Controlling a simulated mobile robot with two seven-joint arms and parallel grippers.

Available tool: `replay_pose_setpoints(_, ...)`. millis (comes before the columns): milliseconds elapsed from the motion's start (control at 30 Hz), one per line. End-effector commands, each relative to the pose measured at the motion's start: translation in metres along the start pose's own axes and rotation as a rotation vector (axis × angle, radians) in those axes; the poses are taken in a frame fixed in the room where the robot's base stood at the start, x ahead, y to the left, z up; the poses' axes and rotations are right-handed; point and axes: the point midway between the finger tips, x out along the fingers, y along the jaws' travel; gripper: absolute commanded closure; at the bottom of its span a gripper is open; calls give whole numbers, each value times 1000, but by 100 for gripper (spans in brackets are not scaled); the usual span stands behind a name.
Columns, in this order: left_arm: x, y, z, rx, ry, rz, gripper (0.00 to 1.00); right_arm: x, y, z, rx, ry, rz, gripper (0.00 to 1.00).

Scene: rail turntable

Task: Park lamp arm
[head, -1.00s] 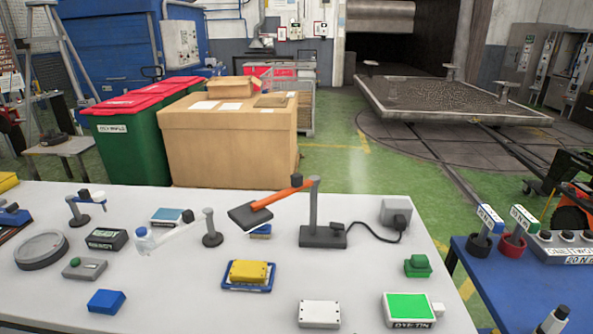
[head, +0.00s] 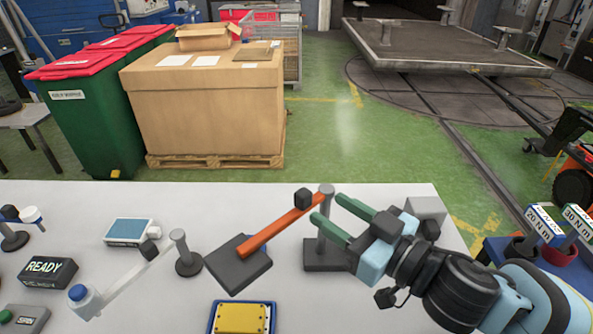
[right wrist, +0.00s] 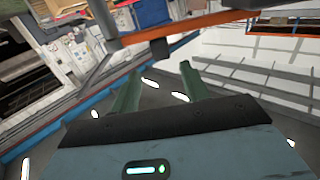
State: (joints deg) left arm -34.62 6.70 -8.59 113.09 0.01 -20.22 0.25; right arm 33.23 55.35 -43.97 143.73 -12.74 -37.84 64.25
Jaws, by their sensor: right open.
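The lamp arm (head: 275,235) is an orange bar running from the top of a grey post (head: 326,232) down left to a dark square lamp head (head: 238,264). A small black knob (head: 302,198) stands on the bar near the post. My right gripper (head: 327,209) is open and empty. Its green fingers reach in from the right, close to the post top and the bar's end; whether they touch I cannot tell. In the right wrist view an orange bar (right wrist: 215,24) crosses beyond the fingertips. My left gripper is not in view.
A second post (head: 183,252) with a clear arm and blue-capped end stands left of the lamp head. A yellow block (head: 242,318) lies in front, a READY box (head: 47,271) at left. A grey box (head: 426,208) sits behind my right arm.

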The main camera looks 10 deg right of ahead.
Motion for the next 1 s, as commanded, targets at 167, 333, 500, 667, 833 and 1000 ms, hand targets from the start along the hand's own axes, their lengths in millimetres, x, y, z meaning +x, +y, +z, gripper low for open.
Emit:
replay_pose_setpoints(167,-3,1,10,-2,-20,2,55,0,0,0,1,-1,-1,55)
replay_pose_setpoints(333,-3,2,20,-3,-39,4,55,4,0,2,3,-1,-1,55)
replay_pose_setpoints(500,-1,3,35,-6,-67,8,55,15,1,4,6,-2,1,55)
replay_pose_setpoints(667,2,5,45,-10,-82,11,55,26,0,4,4,-2,-1,55)
replay_pose_setpoints(833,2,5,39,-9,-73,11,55,49,0,-2,0,4,0,55)
replay_pose_setpoints(1000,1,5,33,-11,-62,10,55,68,0,-2,0,4,0,55)
